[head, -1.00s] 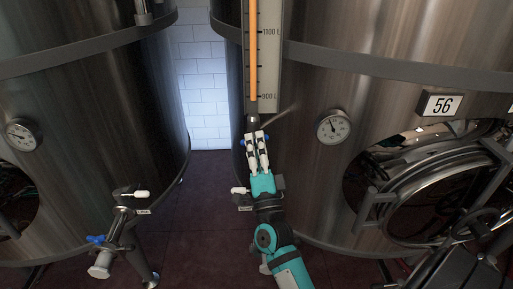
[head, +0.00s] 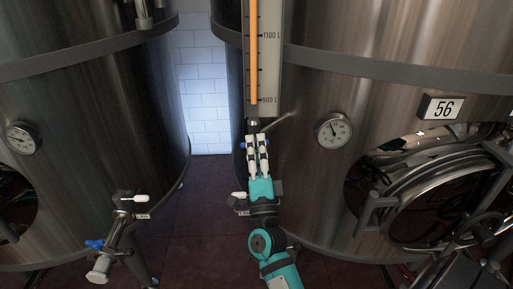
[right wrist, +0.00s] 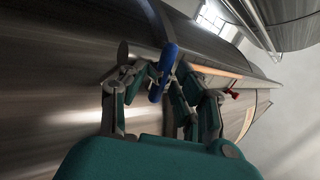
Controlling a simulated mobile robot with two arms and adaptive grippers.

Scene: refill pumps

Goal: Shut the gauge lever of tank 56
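Tank 56 is the large steel tank (head: 310,90) on the right in the head view, with its number plate (head: 441,107). Its gauge (head: 264,60) is a tall scale with an orange column. At the gauge's foot is a lever with a blue handle (head: 243,146), partly hidden by my right gripper (head: 256,138). That gripper points up at the lever, its two fingers a little apart. In the right wrist view the blue handle (right wrist: 164,72) shows between the fingertips (right wrist: 158,78); I cannot tell whether they touch it. My left gripper is not in view.
A round dial (head: 333,130) is on the tank right of the gripper, and a round hatch (head: 440,200) lies farther right. Dark floor (head: 192,215) is clear between the tanks.

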